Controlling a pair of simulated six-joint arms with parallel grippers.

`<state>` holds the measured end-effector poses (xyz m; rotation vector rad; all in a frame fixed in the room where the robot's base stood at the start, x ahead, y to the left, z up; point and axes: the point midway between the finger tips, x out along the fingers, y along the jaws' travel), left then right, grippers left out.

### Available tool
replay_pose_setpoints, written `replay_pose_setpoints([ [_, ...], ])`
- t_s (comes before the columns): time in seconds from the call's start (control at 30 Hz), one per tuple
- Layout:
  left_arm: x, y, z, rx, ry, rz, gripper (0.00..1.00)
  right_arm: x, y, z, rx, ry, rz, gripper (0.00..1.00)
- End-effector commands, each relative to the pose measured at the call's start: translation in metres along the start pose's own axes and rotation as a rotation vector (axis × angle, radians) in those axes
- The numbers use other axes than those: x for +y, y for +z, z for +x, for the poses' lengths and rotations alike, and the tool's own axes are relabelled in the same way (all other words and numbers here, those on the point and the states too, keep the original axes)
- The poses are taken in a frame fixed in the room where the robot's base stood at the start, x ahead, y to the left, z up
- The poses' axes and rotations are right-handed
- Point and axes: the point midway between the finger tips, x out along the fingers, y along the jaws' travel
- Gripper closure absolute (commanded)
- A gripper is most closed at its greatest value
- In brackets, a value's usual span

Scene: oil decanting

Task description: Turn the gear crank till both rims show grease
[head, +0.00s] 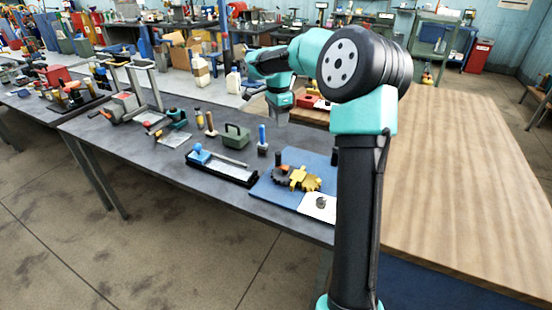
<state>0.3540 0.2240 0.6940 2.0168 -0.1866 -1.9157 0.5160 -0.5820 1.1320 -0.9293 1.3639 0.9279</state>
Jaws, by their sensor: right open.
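A brown gear (279,174) and a yellow gear (305,180) sit side by side on a blue mat (268,192) on the dark workbench. A yellow piece stands up between them; I cannot tell if it is the crank's handle. Grease on the rims is too small to make out. My right gripper (280,119) is open, above the back of the bench, behind the gears and apart from them. It points down, and nothing shows in it. My left gripper is not in view.
A white plate with a dark round part (321,203) lies at the mat's front corner. A black tray (222,167), a blue-handled tool (262,139) and a green box (236,135) stand left of and behind the mat. A bare wooden table (460,160) is at right.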

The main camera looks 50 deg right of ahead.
Motion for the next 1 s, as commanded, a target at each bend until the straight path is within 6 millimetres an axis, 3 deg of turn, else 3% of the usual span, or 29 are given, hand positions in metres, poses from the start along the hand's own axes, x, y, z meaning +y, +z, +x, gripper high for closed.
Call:
replay_pose_setpoints([
  [0.27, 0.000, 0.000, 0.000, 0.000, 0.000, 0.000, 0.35, 0.001, 0.000, 0.029, -0.001, 0.005, -0.002, 0.49],
  [1.0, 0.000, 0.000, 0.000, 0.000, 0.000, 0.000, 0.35, 0.001, 0.001, 0.152, 0.000, 0.004, -0.002, 0.49],
])
